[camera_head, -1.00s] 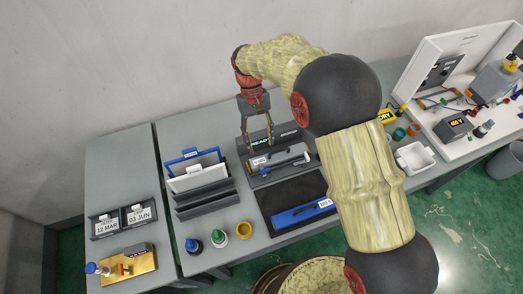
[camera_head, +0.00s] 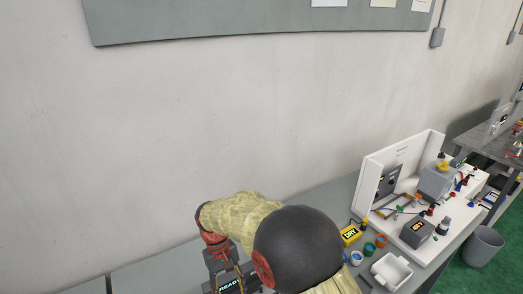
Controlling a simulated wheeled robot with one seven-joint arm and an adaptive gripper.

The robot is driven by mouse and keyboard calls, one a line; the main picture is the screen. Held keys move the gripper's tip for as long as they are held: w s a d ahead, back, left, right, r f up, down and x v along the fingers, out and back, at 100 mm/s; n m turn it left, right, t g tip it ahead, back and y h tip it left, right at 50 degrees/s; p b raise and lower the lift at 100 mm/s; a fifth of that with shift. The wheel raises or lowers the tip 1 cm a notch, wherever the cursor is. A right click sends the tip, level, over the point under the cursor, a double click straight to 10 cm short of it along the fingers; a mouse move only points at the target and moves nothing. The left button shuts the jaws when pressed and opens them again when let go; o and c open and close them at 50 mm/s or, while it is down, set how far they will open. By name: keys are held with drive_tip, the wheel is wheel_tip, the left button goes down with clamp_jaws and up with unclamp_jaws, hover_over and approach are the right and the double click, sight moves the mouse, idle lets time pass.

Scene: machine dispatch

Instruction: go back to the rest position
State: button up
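My arm covers the bench to the right of the gripper.
The grey bench (camera_head: 160,268) runs along the wall. To the right are a yellow DRY box (camera_head: 350,234), small coloured cups (camera_head: 369,248), a white tray (camera_head: 391,270) and a white open-fronted station (camera_head: 410,190) with bottles. A grey bin (camera_head: 483,246) stands on the floor. A grey board (camera_head: 250,18) hangs above.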

drive_tip(key=s+d+r+m+t+b, duration=0.2)
drive_tip(key=s+d+r+t+b, duration=0.1)
drive_tip(key=d, duration=0.6)
drive_tip(key=s+d+r+m+t+y+b, duration=0.1)
drive_tip(key=s+d+r+m+t+b, duration=0.1)
drive_tip(key=s+d+r+b, duration=0.3)
drive_tip(key=s+d+r+m+t+y+b, duration=0.1)
drive_tip(key=s+d+r+t+b, duration=0.3)
drive_tip(key=s+d, duration=0.5)
drive_tip(key=shift+s+d+m, duration=0.15)
drive_tip(key=shift+d+m, duration=0.45)
drive_tip(key=shift+d, duration=2.25)
